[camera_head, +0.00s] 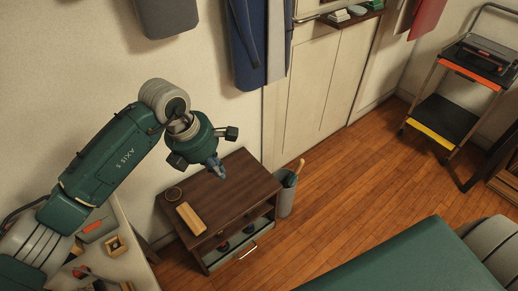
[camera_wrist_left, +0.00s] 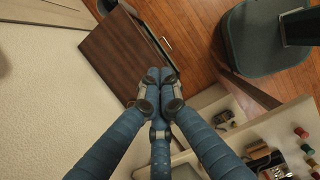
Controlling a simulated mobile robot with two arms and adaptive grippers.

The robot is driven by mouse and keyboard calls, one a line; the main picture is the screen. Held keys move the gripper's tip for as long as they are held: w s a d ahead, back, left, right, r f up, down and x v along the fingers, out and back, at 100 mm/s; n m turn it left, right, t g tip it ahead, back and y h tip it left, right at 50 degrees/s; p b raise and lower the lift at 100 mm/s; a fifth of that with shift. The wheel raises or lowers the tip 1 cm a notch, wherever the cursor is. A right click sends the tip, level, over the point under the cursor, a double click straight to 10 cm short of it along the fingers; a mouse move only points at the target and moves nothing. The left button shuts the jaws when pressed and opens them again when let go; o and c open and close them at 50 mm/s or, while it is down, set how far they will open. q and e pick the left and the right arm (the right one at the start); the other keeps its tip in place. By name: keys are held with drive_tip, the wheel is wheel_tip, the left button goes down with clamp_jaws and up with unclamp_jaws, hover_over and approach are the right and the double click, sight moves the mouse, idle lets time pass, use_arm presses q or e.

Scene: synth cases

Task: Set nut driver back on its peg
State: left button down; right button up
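My left gripper (camera_head: 217,170) hangs over the dark wooden cabinet (camera_head: 240,183) near the wall. In the left wrist view its blue fingers (camera_wrist_left: 161,76) come together at the tips, with no object visible between them. I cannot make out the nut driver or its peg in either view. My right gripper is not in view.
A pale worktable (camera_head: 135,268) at lower left holds a small wooden box (camera_head: 115,245) and other small items. A bin (camera_head: 287,194) stands right of the cabinet. A wheeled cart (camera_head: 444,118) stands at upper right. Clothes (camera_head: 247,45) hang on the wall. Wooden floor (camera_head: 345,185) lies open.

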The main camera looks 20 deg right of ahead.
use_arm(q)
drive_tip(key=w+d+n+b, duration=0.1)
drive_tip(key=d+b, duration=0.3)
drive_tip(key=d, duration=0.7)
drive_tip(key=shift+w+d+b, duration=0.3)
drive_tip(key=shift+w, duration=0.3)
idle(2.2)
drive_tip(key=shift+w+d, duration=0.1)
drive_tip(key=shift+d, duration=0.35)
drive_tip(key=shift+f+b, duration=1.6)
drive_tip(key=shift+f, duration=0.15)
idle(0.7)
drive_tip(key=shift+f, duration=0.2)
idle(0.7)
